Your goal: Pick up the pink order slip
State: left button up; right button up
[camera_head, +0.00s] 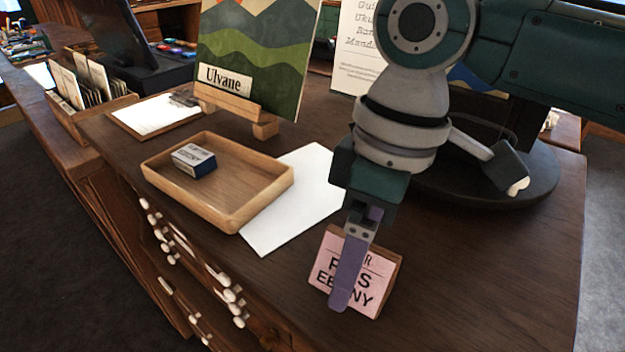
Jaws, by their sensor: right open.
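The pink order slip (378,282) stands tilted near the front edge of the dark wooden counter, against what looks like a small wooden block or stand. It bears dark printed text, partly covered by my finger. My right gripper (346,288) reaches down from above, with one purple finger in front of the slip's face. The second finger is hidden, so I cannot tell if it is behind the slip. The jaws are open. My left gripper is out of view.
A wooden tray (232,217) with a small dark-blue and white box (194,160) stands left of the slip. White paper (300,195) lies partly beside it. The counter's right front is clear.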

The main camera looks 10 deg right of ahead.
jog(key=shift+c, duration=0.2)
grip_shut()
dwell(0.4)
jog(key=shift+r, duration=0.15)
